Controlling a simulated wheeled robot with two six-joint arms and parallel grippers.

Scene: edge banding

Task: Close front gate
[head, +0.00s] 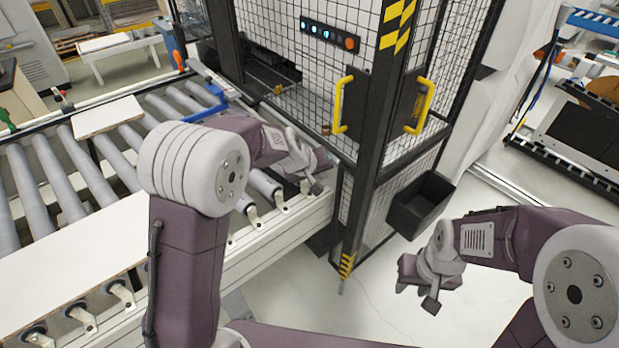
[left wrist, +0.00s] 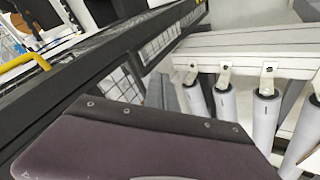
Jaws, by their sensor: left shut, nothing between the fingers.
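The wire-mesh enclosure has black-framed panels meeting at a corner post (head: 376,130) with yellow and black stripes. One yellow handle (head: 341,105) is on the left side of the post, another yellow handle (head: 421,106) on the right side. I cannot tell which panel is the front gate or whether it is fully closed. My left gripper (head: 322,176) is shut and empty, low beside the left panel and over the conveyor's end. In the left wrist view a yellow handle (left wrist: 24,62) shows at the left, apart from the gripper. My right gripper (head: 432,296) hangs over the floor, away from the enclosure.
A roller conveyor (head: 262,222) with white boards (head: 106,116) runs along the left, close under my left arm. A panel with lit buttons (head: 329,34) is on the enclosure. Floor near my right gripper is clear.

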